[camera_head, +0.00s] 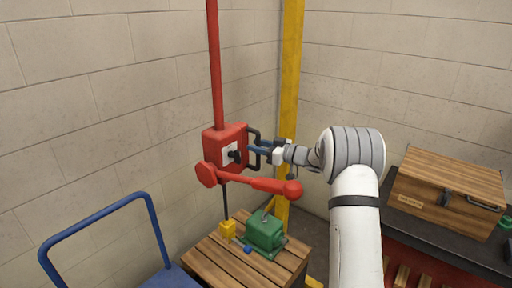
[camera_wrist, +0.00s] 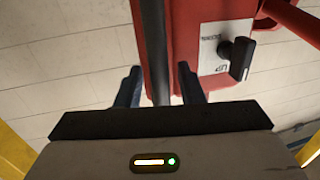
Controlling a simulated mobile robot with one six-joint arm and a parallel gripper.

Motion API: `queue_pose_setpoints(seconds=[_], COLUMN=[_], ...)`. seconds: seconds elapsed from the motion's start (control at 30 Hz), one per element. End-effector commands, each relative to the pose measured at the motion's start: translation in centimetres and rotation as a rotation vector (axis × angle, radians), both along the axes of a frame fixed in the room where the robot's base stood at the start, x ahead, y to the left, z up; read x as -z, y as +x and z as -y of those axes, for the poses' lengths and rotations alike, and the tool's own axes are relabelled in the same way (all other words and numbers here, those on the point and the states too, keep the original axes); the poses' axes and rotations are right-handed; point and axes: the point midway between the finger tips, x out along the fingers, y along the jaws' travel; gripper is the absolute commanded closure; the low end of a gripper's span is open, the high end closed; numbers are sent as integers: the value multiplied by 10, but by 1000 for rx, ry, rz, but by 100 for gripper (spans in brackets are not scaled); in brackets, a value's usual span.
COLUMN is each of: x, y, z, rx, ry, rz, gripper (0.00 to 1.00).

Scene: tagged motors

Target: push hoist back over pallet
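The red hoist box (camera_head: 226,143) hangs on a red vertical bar and has a black handle (camera_head: 254,140) on its right side. A black line runs down from it to a yellow block (camera_head: 227,230) at the left part of a slatted wooden pallet (camera_head: 206,257). A green motor (camera_head: 265,232) sits on that pallet. My gripper (camera_head: 256,150) is at the handle. In the wrist view my gripper's two fingers (camera_wrist: 160,85) stand on either side of the black handle bar (camera_wrist: 153,45), with narrow gaps showing. It looks open around the bar.
A red lever arm (camera_head: 250,184) with a round end reaches right below the hoist box. A yellow post (camera_head: 290,80) stands close behind my gripper. A blue cart handle (camera_head: 95,224) is at the lower left. A wooden chest (camera_head: 445,190) sits on a dark bench at right.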

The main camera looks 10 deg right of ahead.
Motion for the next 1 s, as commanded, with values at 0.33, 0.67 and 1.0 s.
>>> queue_pose_setpoints(seconds=[0.33,0.67,1.0], x=[2,0,-13], y=[-30,-44,-44], z=[44,64,64], rx=[3,1,1], ry=[0,0,0], rz=[0,0,0], gripper=[65,65,65])
